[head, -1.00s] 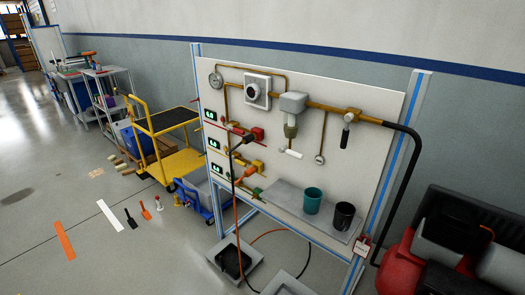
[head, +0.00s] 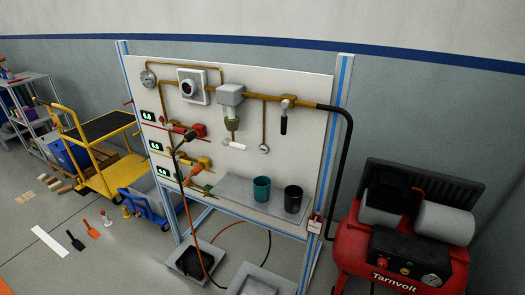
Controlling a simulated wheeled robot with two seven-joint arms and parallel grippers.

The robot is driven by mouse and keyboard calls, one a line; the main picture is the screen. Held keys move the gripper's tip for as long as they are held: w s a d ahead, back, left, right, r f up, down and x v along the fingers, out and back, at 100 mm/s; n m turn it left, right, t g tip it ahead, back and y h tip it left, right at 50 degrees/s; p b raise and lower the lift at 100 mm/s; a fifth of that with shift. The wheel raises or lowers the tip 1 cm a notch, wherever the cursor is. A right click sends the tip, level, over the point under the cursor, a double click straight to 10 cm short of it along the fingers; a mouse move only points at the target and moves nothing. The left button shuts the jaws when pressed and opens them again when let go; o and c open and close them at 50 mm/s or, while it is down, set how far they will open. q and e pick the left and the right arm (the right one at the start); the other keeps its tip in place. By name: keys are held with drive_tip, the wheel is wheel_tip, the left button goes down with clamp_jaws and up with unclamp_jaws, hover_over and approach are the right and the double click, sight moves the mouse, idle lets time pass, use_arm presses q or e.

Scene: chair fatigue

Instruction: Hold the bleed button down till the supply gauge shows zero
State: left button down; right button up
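An upright white panel (head: 300,120) on a blue-edged frame carries copper piping and fittings. A round dial gauge (head: 149,78) is at its upper left; its reading is too small to make out. A white square box with a round dark-rimmed knob (head: 187,88) is right of the gauge. A grey box fitting (head: 231,94) with a bowl below and a white handle (head: 237,146) is at the middle. A small round piece (head: 264,149) hangs on a thin pipe. I cannot tell which part is the bleed button or which dial is the supply gauge. Neither gripper shows.
A ledge (head: 232,187) holds a teal cup (head: 261,189) and a black cup (head: 293,198). A red compressor (head: 350,246) stands at right. Grey trays (head: 198,276) and hoses lie below. A yellow cart (head: 117,172) and loose tools are at left.

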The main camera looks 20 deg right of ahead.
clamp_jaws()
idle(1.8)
